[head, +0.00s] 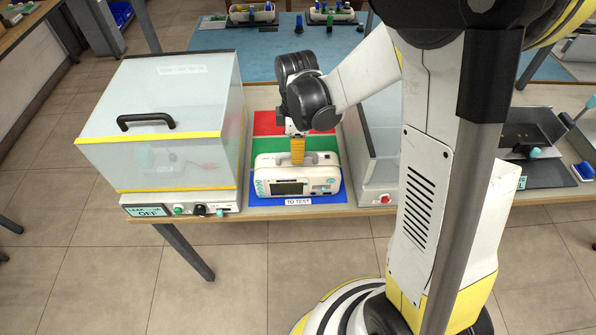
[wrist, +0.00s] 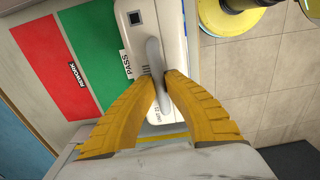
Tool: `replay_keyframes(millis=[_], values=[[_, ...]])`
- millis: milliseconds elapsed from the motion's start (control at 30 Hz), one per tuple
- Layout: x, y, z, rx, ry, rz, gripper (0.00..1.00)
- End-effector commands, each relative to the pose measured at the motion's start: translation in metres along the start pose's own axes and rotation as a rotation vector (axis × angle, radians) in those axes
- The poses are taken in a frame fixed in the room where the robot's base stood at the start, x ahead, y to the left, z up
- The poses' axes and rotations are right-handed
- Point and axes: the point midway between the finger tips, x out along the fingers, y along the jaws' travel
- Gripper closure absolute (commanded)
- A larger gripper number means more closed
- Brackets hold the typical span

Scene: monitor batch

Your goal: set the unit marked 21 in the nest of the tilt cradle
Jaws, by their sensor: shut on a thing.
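A white monitor unit (head: 290,186) with a dark screen sits upright on the blue TO TEST field. My gripper (head: 297,158) reaches down from above, its yellow fingers at the unit's top handle. In the wrist view, the fingers (wrist: 163,88) are closed on the grey handle (wrist: 154,60) of the white unit (wrist: 137,45).
A clear-lidded box (head: 170,110) with yellow edging and a LEAK OFF panel stands left of the unit. A grey-walled fixture (head: 370,160) with a red button stands close on its right. Green (head: 265,146) and red (head: 268,122) fields lie behind. Bins stand on the blue bench beyond.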

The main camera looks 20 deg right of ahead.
Motion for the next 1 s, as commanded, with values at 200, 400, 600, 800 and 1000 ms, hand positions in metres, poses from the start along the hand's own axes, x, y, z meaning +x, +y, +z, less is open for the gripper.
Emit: replay_keyframes(millis=[200, 400, 600, 800, 1000], values=[[-0.014, 0.0, 0.0, 0.0, 0.0, 0.0, 1.0], [-0.025, 0.0, 0.0, 0.0, 0.0, 0.0, 1.0], [-0.035, 0.0, 0.0, 0.0, 0.0, 0.0, 1.0], [-0.046, 0.0, 0.0, 0.0, 0.0, 0.0, 1.0], [-0.056, 0.0, 0.0, 0.0, 0.0, 0.0, 1.0]])
